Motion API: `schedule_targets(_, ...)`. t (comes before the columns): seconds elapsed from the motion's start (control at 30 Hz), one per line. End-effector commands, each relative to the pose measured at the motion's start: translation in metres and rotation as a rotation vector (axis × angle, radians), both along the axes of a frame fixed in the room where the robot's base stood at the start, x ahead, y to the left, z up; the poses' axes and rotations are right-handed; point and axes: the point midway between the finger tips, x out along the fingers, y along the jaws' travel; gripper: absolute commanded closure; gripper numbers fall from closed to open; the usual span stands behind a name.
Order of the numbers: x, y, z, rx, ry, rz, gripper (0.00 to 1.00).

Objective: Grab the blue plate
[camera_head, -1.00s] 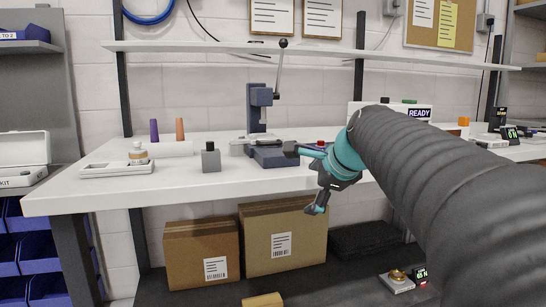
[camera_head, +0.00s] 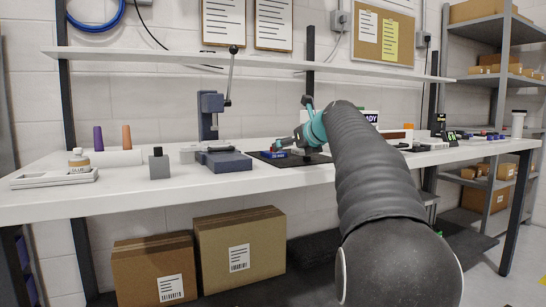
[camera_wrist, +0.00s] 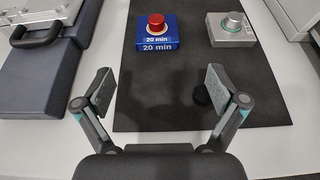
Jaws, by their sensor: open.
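A flat blue block (camera_wrist: 158,43) labelled "20 min", with a red knob on top, lies on a black mat (camera_wrist: 140,105); it is the thing that best fits the blue plate. It also shows small in the head view (camera_head: 274,155), partly behind my gripper. My gripper (camera_wrist: 158,78) is open and empty, its two fingers spread on either side of the picture's middle. The block lies ahead of the fingertips, between their lines, and nothing is between the fingers. In the head view my gripper (camera_head: 290,146) is over the bench, close to the block.
A grey block with a silver knob (camera_wrist: 230,29) stands right of the blue one on the mat. A dark blue press (camera_head: 222,158) with an upright lever stands to the left. A shelf (camera_head: 170,60) runs above the bench.

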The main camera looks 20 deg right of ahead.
Motion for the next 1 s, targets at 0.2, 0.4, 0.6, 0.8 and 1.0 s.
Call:
schedule_targets(0.2, 0.025, 0.001, -0.01, -0.001, 0.0, 0.002, 0.04)
schedule_targets(0.4, 0.036, 0.003, -0.014, -0.003, 0.001, 0.001, 0.04)
schedule_targets(0.6, 0.063, 0.007, -0.022, -0.004, 0.001, 0.002, 0.04)
schedule_targets(0.8, 0.076, 0.007, -0.027, -0.002, 0.0, 0.0, 0.04)
schedule_targets(1.0, 0.077, 0.007, -0.027, -0.002, 0.0, 0.0, 0.04)
